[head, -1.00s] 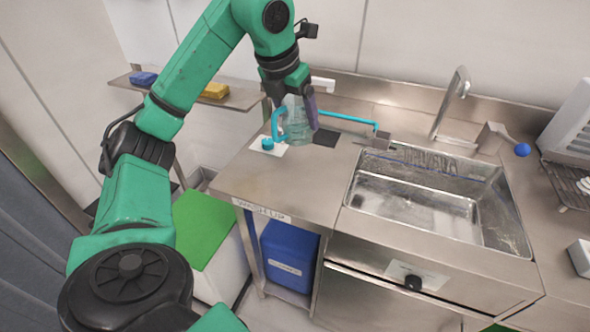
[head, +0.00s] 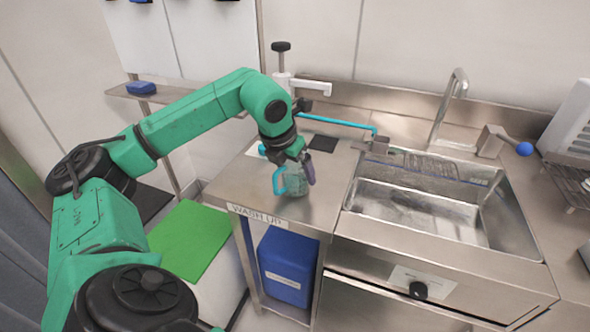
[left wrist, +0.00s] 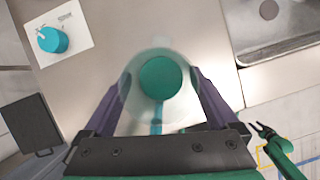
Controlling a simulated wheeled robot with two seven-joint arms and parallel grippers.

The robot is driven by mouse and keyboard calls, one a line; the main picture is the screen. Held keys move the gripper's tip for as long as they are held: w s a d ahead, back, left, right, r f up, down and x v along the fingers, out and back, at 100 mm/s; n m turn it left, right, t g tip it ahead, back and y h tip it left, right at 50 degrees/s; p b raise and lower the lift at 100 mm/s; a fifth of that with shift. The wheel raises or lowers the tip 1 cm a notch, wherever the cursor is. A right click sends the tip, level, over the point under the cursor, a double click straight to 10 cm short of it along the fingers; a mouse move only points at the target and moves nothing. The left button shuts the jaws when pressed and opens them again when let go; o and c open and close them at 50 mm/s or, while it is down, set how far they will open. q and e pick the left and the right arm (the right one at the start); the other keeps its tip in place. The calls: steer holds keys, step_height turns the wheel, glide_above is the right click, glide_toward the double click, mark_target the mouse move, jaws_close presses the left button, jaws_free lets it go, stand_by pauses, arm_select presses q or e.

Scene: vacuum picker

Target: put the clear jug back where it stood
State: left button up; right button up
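The clear jug (head: 291,181) with its teal handle is in my left gripper (head: 306,173), low over the front part of the left counter. I cannot tell whether its base touches the steel. In the left wrist view the jug (left wrist: 160,113) sits between the two purple fingers, with a teal disc seen through it. The fingers press its sides. A white card (left wrist: 75,22) with a round teal piece (left wrist: 52,40) lies on the counter, mostly hidden by my arm in the head view. My right gripper (left wrist: 254,140) shows small at the lower right of the wrist view, its dark fingers apart.
A black square mat (head: 323,143) lies at the counter's back, near a teal pipe (head: 335,122). The sink (head: 415,205) with its tap (head: 452,100) is to the right. A "WASH UP" label (head: 256,214) marks the front edge. A blue bin (head: 287,265) stands below.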

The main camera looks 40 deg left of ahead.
arm_select(q)
steer(key=shift+s+r, duration=0.1)
steer(key=shift+r, duration=0.4)
steer(key=p+v, duration=0.1)
steer(key=v, duration=1)
steer(key=shift+r+p, duration=0.2)
steer(key=shift+p, duration=0.2)
arm_select(e)
steer(key=shift+r, duration=0.95)
arm_select(q)
steer(key=shift+s+f, duration=0.1)
